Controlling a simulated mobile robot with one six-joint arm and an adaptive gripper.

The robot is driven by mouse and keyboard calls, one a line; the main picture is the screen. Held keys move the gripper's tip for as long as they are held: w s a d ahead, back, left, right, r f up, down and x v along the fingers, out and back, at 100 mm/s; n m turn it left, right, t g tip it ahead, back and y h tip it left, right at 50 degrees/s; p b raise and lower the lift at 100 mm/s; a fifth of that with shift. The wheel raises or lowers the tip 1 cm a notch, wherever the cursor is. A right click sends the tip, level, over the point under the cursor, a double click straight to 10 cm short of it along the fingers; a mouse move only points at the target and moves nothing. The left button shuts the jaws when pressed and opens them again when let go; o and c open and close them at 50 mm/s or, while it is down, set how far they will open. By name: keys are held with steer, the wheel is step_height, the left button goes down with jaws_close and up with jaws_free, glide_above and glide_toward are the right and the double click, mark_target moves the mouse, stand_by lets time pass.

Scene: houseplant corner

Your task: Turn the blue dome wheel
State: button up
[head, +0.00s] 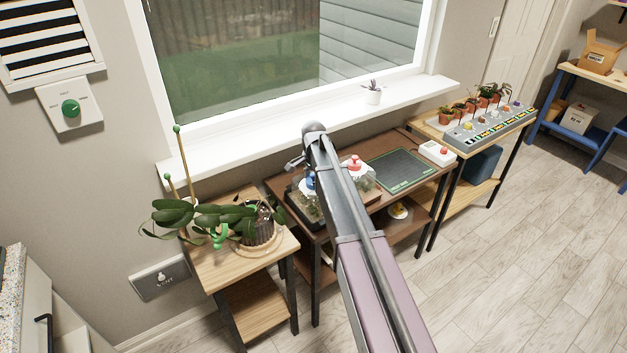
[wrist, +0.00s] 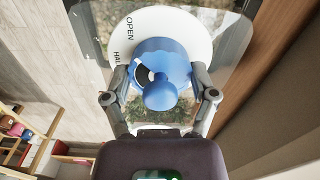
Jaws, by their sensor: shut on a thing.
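The blue dome wheel (wrist: 165,58) has a rounded knob and sits on a white disc (wrist: 194,27) lettered "OPEN" and, partly hidden, "HAL". The disc lies on a clear dome lid with moss and stones visible below. My gripper (wrist: 160,82) has a finger on each side of the wheel and is shut on it. In the head view the wheel (head: 310,181) shows as a small blue patch beside my arm, above a dark-based glass case (head: 304,207). My arm hides much of that case and the gripper's contact there.
A second clear case with a red knob (head: 355,164) stands just right of my arm. A green mat (head: 402,169) and a white box with a red button (head: 437,153) lie further right. A leafy plant (head: 205,218) with stakes stands at left, under the window sill (head: 280,138).

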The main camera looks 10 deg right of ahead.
steer(key=n, duration=0.4)
steer(key=shift+n, duration=2.3)
steer(key=o, duration=1)
steer(key=shift+m, duration=0.3)
